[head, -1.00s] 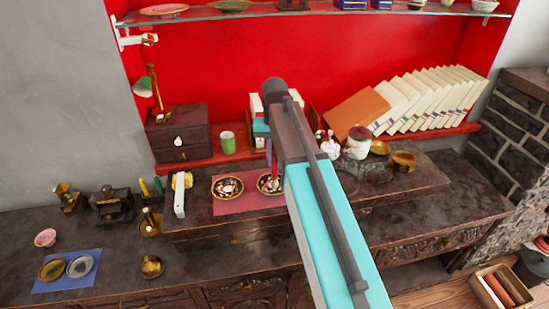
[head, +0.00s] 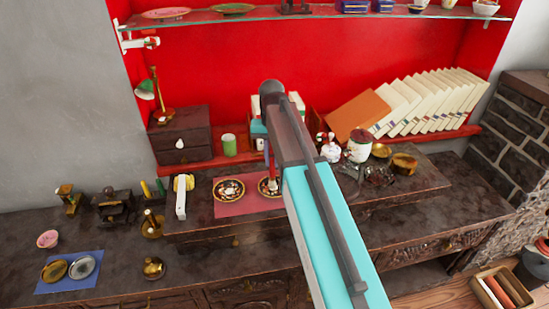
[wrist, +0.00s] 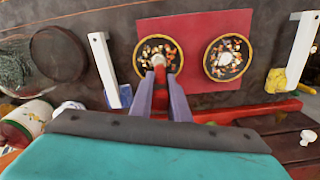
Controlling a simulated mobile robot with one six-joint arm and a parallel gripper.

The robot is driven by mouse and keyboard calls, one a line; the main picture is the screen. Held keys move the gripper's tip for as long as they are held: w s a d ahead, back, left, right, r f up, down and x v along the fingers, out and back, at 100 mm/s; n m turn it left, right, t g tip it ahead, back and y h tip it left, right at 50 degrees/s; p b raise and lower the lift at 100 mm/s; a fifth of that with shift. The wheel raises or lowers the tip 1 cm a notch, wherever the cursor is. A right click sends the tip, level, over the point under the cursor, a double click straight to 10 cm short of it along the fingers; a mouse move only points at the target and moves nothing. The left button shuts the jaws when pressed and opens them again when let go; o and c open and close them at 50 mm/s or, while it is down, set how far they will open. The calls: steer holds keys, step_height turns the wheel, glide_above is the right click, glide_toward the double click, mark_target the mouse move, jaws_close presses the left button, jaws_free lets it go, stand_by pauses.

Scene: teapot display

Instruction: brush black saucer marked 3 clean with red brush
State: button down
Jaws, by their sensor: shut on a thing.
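Two black saucers with gold rims and a gold-and-white mottled surface lie side by side on a red mat (head: 235,209). In the head view one is the left saucer (head: 229,189) and the other is the right saucer (head: 263,187), partly hidden by my arm. In the wrist view the right saucer shows at left (wrist: 146,50) and the left one at right (wrist: 229,57). I cannot read a 3 on either. My gripper (wrist: 160,84) is shut on the red brush (wrist: 160,97). The brush's pale tip is over the right saucer; contact is unclear.
A white-handled tool (head: 181,197) lies left of the mat. Another white-handled item (wrist: 103,60) is close beside the brushed-over saucer in the wrist view. A green cup (head: 229,145), a drawer box (head: 181,142) and a white-and-red jar (head: 359,147) stand behind.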

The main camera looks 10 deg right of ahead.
steer(key=shift+a, duration=0.15)
steer(key=shift+s+f, duration=0.1)
steer(key=shift+s, duration=0.55)
steer(key=shift+d+p, duration=0.2)
steer(key=shift+p, duration=0.15)
steer(key=shift+d, duration=0.5)
steer(key=shift+w, duration=0.2)
steer(key=shift+w+p, duration=0.35)
steer(key=shift+w, duration=0.15)
steer(key=shift+a, duration=0.15)
